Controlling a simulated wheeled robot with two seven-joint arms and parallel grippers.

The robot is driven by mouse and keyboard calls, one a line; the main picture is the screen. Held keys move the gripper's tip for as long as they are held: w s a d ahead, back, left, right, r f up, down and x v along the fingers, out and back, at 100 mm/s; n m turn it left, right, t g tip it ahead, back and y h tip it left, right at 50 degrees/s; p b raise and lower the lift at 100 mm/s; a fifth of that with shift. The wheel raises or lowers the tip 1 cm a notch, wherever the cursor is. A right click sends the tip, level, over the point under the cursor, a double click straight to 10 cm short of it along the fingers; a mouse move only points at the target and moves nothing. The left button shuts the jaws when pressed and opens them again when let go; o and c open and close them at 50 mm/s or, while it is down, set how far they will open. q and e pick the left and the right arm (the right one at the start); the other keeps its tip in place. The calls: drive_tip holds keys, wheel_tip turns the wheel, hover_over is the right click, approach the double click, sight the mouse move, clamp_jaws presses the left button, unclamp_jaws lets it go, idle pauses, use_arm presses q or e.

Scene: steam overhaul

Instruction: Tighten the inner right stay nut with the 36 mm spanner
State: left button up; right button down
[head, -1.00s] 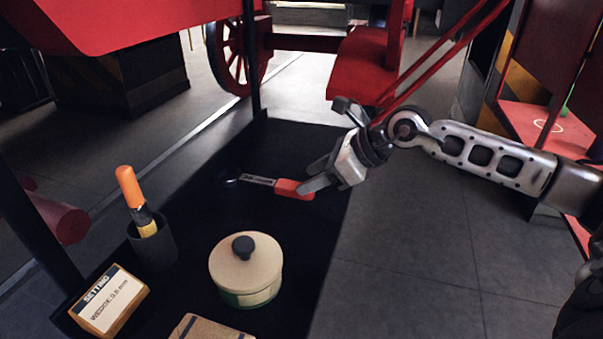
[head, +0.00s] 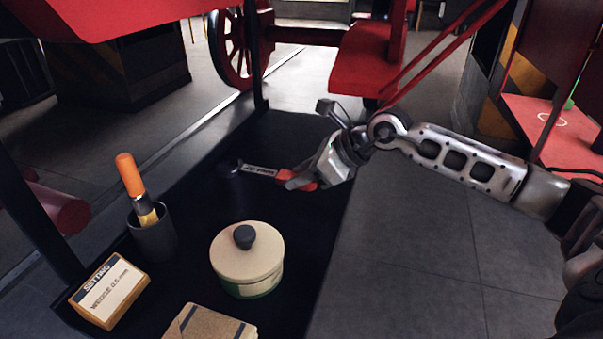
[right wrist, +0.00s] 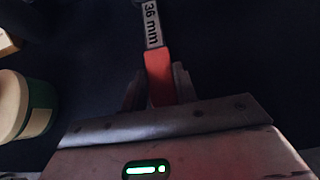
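The 36 mm spanner (head: 262,171) has a grey shank, a dark ring end and a red handle. It is at or just above the black bench top. Its "36 mm" label (right wrist: 152,25) reads in the right wrist view. My right gripper (head: 293,180) has its fingers on both sides of the red handle (right wrist: 159,75) and looks shut on it. Whether the spanner is clear of the bench is hard to tell. My left gripper is not in view. I cannot make out the inner right stay nut.
The black bench (head: 215,205) also holds a cream lidded pot (head: 247,262), a dark cup (head: 153,235) with an orange-handled tool, a "SETTING WEDGE" box (head: 110,290) and a brown notebook (head: 210,325). Red machinery (head: 370,65) with a wheel (head: 232,50) stands behind. Open floor lies right.

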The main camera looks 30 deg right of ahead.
drive_tip(key=shift+r+p, duration=1.85)
drive_tip(key=shift+r, duration=1.35)
